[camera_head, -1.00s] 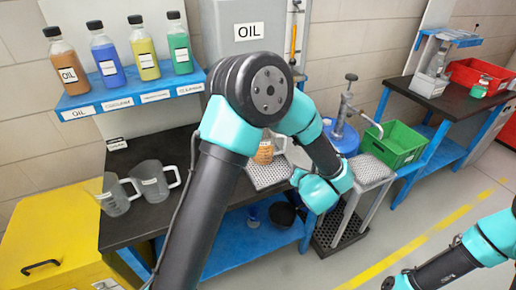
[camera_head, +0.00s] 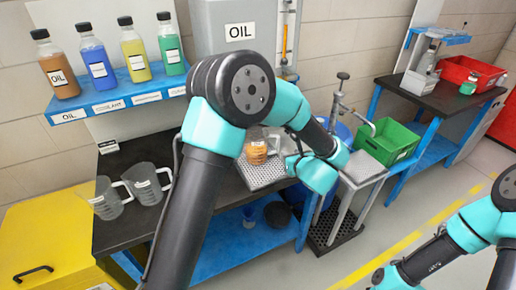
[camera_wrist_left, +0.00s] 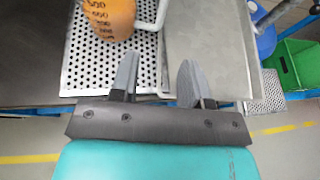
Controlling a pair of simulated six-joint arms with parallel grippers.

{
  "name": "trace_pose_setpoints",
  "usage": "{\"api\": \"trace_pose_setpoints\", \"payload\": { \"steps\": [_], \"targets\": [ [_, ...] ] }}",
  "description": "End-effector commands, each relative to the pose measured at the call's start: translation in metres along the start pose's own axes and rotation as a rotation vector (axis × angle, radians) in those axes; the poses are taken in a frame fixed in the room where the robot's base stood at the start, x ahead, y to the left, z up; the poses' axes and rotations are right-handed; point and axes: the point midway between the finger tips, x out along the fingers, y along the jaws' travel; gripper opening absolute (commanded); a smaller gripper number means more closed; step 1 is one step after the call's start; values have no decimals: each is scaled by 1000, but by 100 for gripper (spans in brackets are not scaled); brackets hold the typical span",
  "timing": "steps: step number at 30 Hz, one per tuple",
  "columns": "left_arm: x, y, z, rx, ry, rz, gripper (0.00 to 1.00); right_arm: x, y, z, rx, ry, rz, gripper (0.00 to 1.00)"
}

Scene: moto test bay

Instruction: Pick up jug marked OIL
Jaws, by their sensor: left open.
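A clear measuring jug with orange-brown liquid (camera_head: 256,152) stands upright on a perforated metal tray (camera_head: 262,177) on the black bench. Its label is too small to read. In the left wrist view the jug (camera_wrist_left: 108,16) is at the top left, cut off by the frame, with its handle on the right and scale numbers showing. My left gripper (camera_wrist_left: 157,68) is open and empty, with its fingers on the handle side of the jug and apart from it. In the head view the left gripper (camera_head: 290,163) is just right of the jug, partly hidden by its wrist. My right gripper is outside the frames.
Two empty clear jugs (camera_head: 110,200) (camera_head: 145,184) stand at the bench's left. Labelled bottles (camera_head: 100,65) line a blue shelf (camera_head: 120,92) above. A grey OIL tank (camera_head: 238,60) is behind. A green crate (camera_head: 388,145) and a hand pump (camera_head: 340,100) are at right.

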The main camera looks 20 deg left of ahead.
Motion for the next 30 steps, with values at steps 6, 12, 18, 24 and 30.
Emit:
{"api": "trace_pose_setpoints", "payload": {
  "steps": [6, 12, 18, 24, 30],
  "targets": [
    [39, 1, 0, -1, 1, 3, 43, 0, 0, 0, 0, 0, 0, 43],
    [71, 0, -1, -1, 1, 3, 43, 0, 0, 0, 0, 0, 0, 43],
    [84, 0, 0, 1, 0, -1, 43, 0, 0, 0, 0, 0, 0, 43],
    [83, 0, 0, 1, 0, -1, 43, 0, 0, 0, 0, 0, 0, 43],
    [90, 0, 0, 0, 0, 1, 43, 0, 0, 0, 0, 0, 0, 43]
  ]
}}
